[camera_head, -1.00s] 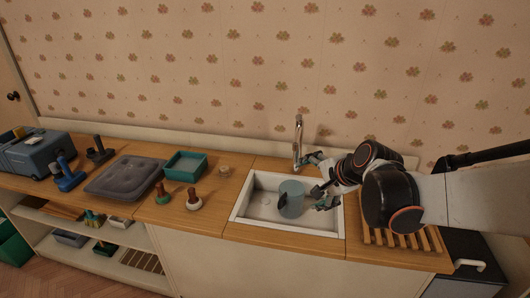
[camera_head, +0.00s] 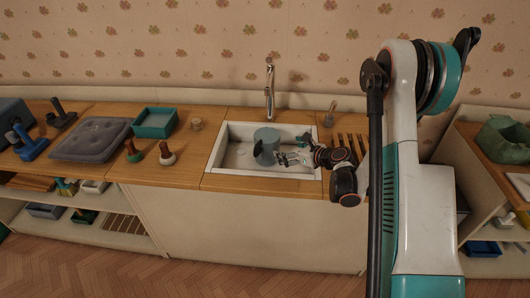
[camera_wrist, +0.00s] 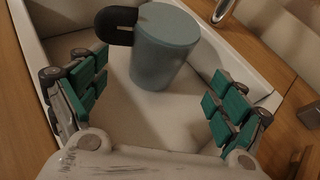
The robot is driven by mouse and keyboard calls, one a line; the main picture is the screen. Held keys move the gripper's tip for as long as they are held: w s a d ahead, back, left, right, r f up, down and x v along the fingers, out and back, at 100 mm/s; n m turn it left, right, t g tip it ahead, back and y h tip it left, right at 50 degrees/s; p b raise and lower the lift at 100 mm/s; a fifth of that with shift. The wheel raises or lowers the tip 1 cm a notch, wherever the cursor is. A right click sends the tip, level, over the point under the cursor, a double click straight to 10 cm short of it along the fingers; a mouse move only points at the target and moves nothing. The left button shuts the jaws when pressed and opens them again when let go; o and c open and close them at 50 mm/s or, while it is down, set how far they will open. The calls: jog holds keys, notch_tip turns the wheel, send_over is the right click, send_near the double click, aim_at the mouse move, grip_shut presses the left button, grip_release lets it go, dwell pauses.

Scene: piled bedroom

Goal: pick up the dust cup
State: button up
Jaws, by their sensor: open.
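The dust cup (camera_head: 266,146) is a grey-blue cylinder with a dark handle, standing in the white sink (camera_head: 222,150). In the wrist view the dust cup (camera_wrist: 165,47) shows upper middle, its black handle pointing left. My gripper (camera_head: 291,158) is inside the sink, just right of the cup in the head view. In the wrist view my gripper (camera_wrist: 158,95) is open, its teal-padded fingers spread wide on the left and right. The cup lies ahead of the fingers, roughly between their lines, and nothing is held.
The faucet (camera_head: 269,88) stands behind the sink. The sink walls are close around my gripper. A wooden drying rack (camera_head: 352,146) lies to the right.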

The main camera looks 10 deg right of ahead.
aim_at(275, 148)
jog(key=shift+m, duration=0.5)
jog(key=x, duration=0.3)
jog(key=b+x, duration=0.1)
jog(key=x, duration=0.2)
jog(key=f+b+x, duration=0.1)
jog(key=x, duration=0.2)
jog(key=shift+d+f, duration=0.15)
jog(key=shift+d, duration=0.15)
jog(key=b+x, duration=0.3)
jog(key=x, duration=0.2)
jog(key=shift+a, duration=0.15)
jog(key=c, duration=1.8)
jog(key=shift+o, duration=0.2)
jog(key=shift+r, duration=0.2)
